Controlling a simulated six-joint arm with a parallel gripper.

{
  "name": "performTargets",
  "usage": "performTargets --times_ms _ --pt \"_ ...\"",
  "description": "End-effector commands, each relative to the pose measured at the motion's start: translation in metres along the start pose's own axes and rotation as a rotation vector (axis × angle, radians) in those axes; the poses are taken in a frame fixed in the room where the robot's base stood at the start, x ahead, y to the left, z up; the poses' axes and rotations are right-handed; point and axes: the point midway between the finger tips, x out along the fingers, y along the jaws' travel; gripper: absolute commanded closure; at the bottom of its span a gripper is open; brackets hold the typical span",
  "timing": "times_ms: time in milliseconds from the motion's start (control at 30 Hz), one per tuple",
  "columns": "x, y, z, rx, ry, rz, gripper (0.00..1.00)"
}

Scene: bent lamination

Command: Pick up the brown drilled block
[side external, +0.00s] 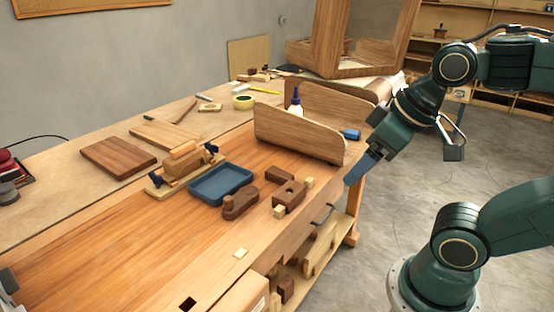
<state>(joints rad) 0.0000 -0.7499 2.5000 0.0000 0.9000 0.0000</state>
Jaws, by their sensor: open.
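The brown drilled block (289,194) sits on the workbench near its front edge, with a dark hole in its top face. My gripper (358,172) is open, beyond the bench's front edge, to the right of the block and apart from it. From this side its fingers overlap, so the gap between them is hard to see.
Close around the block are a dark brown piece (275,175), a brown rounded tool (240,204) and small pale blocks (308,183). A blue tray (222,184) lies to the left. Upright curved panels (290,133) stand behind. The bench's front left is mostly clear.

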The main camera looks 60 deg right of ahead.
Motion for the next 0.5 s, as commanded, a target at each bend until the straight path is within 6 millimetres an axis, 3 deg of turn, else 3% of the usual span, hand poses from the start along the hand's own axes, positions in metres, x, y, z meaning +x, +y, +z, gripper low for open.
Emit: performTargets --times_ms 267,500 --pt "0.001 0.0 -0.009 0.051 -0.022 -0.004 0.24" --pt "0.009 0.001 -0.036 0.217 -0.092 -0.017 0.24"
